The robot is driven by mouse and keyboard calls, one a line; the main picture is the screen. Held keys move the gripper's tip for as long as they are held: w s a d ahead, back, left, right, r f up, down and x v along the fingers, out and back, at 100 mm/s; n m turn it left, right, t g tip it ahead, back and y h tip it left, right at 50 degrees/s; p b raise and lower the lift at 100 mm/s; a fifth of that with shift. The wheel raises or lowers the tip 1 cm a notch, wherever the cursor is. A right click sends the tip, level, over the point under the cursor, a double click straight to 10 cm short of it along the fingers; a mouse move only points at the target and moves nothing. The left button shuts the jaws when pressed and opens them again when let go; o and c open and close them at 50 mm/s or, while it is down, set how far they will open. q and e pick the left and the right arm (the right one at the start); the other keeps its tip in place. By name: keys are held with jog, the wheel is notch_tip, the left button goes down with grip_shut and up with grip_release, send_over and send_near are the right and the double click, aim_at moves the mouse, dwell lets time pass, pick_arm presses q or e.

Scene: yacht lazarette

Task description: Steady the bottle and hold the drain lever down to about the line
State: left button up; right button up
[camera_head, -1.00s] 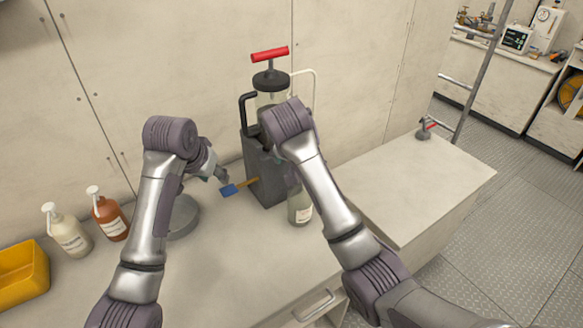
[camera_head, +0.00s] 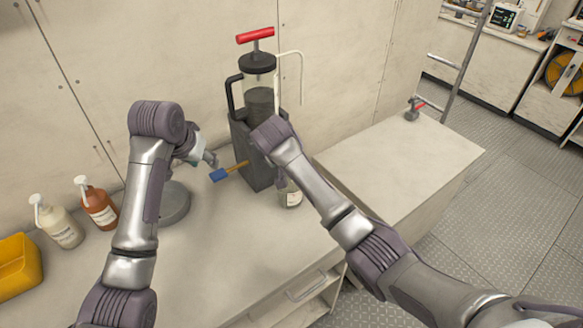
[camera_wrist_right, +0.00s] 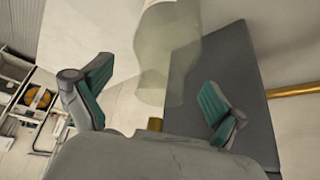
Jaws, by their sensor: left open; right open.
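The bottle (camera_head: 292,197), pale, translucent and labelled, stands on the counter in front of the grey pump stand (camera_head: 262,170). My right arm hides its upper part in the head view. In the right wrist view the bottle (camera_wrist_right: 168,50) shows ahead of my open right gripper (camera_wrist_right: 155,97), with a gap to both fingers. A short brass spout (camera_wrist_right: 155,124) shows near the palm. The drain lever (camera_head: 219,175), a blue paddle on a brass rod, sticks out left of the stand. My left gripper (camera_head: 209,158) is open, just above and left of the lever, apparently not touching it.
A pump with a red T-handle (camera_head: 255,35) rises from the stand. A round grey object (camera_head: 175,205) sits beneath my left arm. Two pump bottles (camera_head: 98,205) and a yellow bin (camera_head: 18,265) stand at the left. The counter's right part (camera_head: 400,160) is mostly clear.

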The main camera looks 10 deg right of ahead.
jog(key=shift+w+d+f, duration=0.15)
jog(key=shift+w+f, duration=0.15)
jog(key=shift+f, duration=0.25)
jog(key=c, duration=1.5)
